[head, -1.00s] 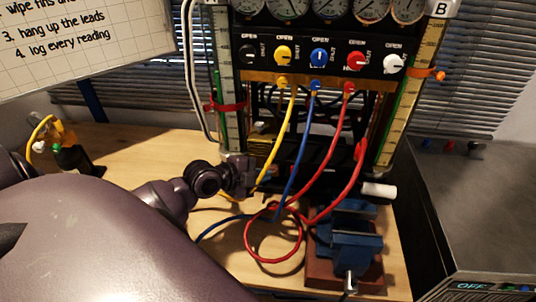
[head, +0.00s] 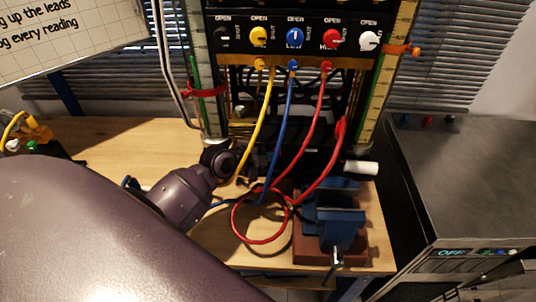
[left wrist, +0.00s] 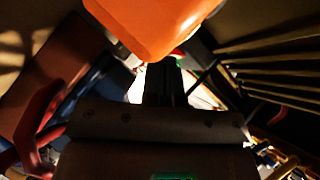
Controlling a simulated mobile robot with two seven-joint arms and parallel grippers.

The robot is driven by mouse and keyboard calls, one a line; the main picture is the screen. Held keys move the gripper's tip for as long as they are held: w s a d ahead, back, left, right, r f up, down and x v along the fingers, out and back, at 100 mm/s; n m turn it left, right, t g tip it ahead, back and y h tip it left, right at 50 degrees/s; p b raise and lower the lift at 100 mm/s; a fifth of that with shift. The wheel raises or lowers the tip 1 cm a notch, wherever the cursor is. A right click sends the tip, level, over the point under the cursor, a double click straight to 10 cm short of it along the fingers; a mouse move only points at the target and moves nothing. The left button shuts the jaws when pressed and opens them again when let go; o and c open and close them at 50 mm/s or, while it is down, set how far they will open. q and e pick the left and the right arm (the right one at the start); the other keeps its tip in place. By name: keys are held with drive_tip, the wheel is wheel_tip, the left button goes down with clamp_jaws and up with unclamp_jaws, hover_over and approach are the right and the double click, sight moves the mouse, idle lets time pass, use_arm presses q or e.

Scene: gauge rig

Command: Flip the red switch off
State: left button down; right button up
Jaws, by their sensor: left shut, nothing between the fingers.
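I cannot pick out the red switch for certain in the head view. A red knob (head: 333,39) sits in the valve row of the gauge rig (head: 300,20), between a blue and a white knob. In the left wrist view a large orange-red rounded block (left wrist: 150,25) fills the top, just beyond my fingers; I cannot tell if it is the switch or if they touch. My left gripper (left wrist: 165,82) is shut and empty. In the head view my left wrist reaches low in front of the rig, left of the hanging leads, its fingertips hidden. My right gripper is not in view.
Yellow, blue and red leads (head: 306,140) hang from the rig close to my left gripper. A blue vise (head: 335,225) stands on the wooden bench (head: 110,135). A dark box (head: 460,180) with an OFF display stands at right.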

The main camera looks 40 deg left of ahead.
use_arm(q)
drive_tip(key=m+t+b, duration=0.1)
drive_tip(key=b, duration=0.1)
drive_tip(key=f+m+t+b, duration=0.1)
drive_tip(key=t+b, duration=0.1)
drive_tip(key=shift+w+a+f+y+b, duration=0.1)
drive_tip(key=shift+a+f+y+b, duration=0.1)
drive_tip(key=shift+y+b, duration=0.1)
drive_tip(key=shift+r, duration=0.1)
